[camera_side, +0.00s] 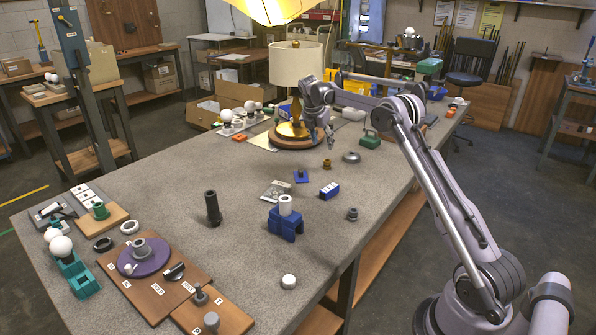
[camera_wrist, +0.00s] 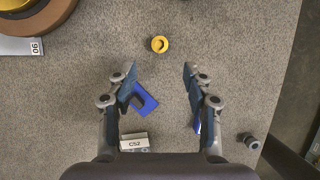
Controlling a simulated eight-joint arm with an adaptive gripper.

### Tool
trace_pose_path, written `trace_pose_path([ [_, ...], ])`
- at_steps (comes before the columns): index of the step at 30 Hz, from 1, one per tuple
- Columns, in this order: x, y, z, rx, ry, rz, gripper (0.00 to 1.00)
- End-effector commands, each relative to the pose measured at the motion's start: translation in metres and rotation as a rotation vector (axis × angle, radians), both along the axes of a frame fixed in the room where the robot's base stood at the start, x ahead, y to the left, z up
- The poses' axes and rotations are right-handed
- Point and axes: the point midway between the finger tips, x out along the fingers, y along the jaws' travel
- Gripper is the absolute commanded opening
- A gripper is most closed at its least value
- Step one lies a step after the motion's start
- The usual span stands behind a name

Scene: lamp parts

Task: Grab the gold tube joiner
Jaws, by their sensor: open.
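In the side view my gripper (camera_side: 322,138) hangs above the table close to the joiner, with a visible gap.
A lamp with a round wooden base (camera_side: 290,140) stands left of my gripper. A blue plate (camera_wrist: 145,99), a labelled white packet (camera_wrist: 134,144) and a dark knob (camera_wrist: 250,141) lie nearby. A grey dome (camera_side: 352,157) is right of the joiner. The tabletop around the joiner is clear.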

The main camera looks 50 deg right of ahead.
Motion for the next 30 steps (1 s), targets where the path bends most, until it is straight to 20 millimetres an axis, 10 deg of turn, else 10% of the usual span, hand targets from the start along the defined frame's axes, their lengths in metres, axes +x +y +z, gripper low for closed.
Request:
trace_pose_path([
  [30,0.000,-0.037,-0.088,0.001,-0.003,-0.002,0.51],
])
